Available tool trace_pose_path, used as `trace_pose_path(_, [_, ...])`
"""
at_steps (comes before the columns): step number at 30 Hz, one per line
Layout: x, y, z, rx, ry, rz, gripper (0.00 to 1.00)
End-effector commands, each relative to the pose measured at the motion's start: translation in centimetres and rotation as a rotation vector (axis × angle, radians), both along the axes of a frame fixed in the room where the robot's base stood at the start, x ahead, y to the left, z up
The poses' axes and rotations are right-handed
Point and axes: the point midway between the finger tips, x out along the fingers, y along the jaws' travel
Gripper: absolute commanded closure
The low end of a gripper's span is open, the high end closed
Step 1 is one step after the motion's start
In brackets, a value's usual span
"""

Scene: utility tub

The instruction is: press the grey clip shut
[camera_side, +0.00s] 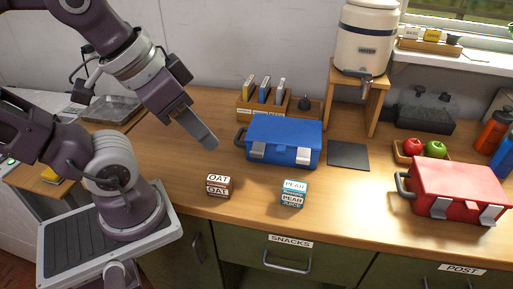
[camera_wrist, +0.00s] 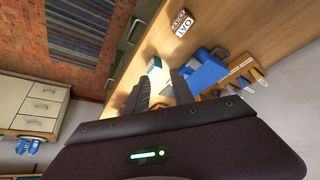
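A blue box (camera_side: 284,130) with a dark handle at its left end stands on the counter. Its front has a left grey clip (camera_side: 257,151) and a right grey clip (camera_side: 304,156). A red box (camera_side: 458,184) at the right also has two grey clips (camera_side: 442,207). My gripper (camera_side: 211,143) hangs above the counter, left of the blue box and apart from it. In the wrist view its two fingers (camera_wrist: 162,88) show a gap with nothing held. The blue box (camera_wrist: 207,72) lies beyond them.
An oat carton (camera_side: 218,187) and a pear juice carton (camera_side: 293,194) stand before the blue box. A file rack (camera_side: 262,105) is behind it, a dark mat (camera_side: 348,156) to its right. A dispenser stand (camera_side: 357,85) rises behind the mat. Counter between the cartons is clear.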

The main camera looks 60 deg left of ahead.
Motion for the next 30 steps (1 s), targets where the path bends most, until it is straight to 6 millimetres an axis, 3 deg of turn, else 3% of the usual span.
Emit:
trace_pose_path(1, [0.1, 0.0, 0.0, 0.01, 0.004, -0.01, 0.83])
trace_pose_path(4, [1.0, 0.3, 0.4, 0.094, 0.045, -0.112, 1.0])
trace_pose_path(7, [2.9, 1.0, 0.9, 0.248, 0.144, -0.354, 1.0])
trace_pose_path(12, [7.2, 2.5, 1.2, 0.437, 0.339, -0.938, 1.0])
trace_pose_path(15, [9.8, 3.7, 0.9, 0.465, 0.399, -1.312, 1.0])
trace_pose_path(21, [13.7, 6.4, -0.1, 0.43, 0.329, -1.959, 1.0])
trace_pose_path(25, [15.1, 7.7, -0.5, 0.415, 0.231, -2.198, 1.0])
trace_pose_path(30, [15.5, 8.2, -0.6, 0.413, 0.176, -2.303, 1.0])
